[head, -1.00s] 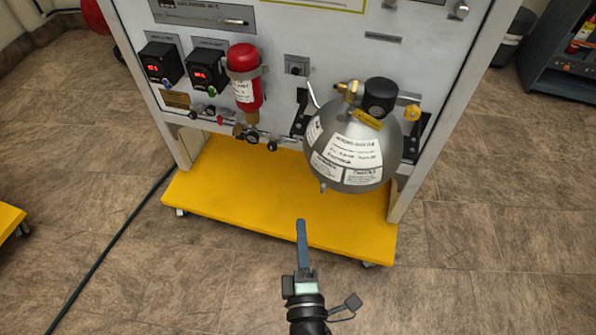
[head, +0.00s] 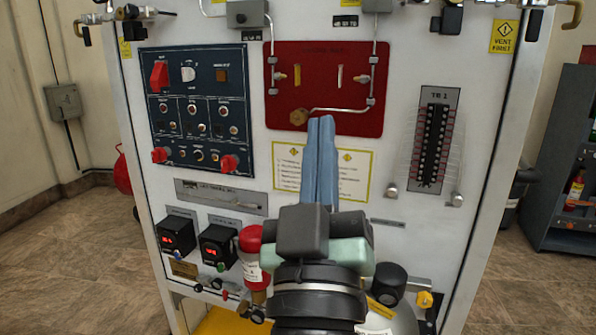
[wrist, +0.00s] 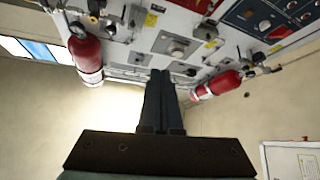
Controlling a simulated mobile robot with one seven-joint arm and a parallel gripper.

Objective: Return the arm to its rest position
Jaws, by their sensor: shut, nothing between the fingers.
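My gripper (head: 320,130) is in the middle of the head view, pointing up in front of the oxygen trainer panel (head: 260,165). Its two blue fingers lie together with nothing between them. The fingertips overlap the lower edge of the red panel section (head: 350,115) in the picture; I cannot tell the gap to it.
A dark control panel (head: 180,165) with red switches is at left, and a terminal strip (head: 435,140) at right. A red cylinder (head: 252,262) is mounted low. A grey cabinet (head: 570,190) stands at right. Floor (head: 60,250) is clear at left.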

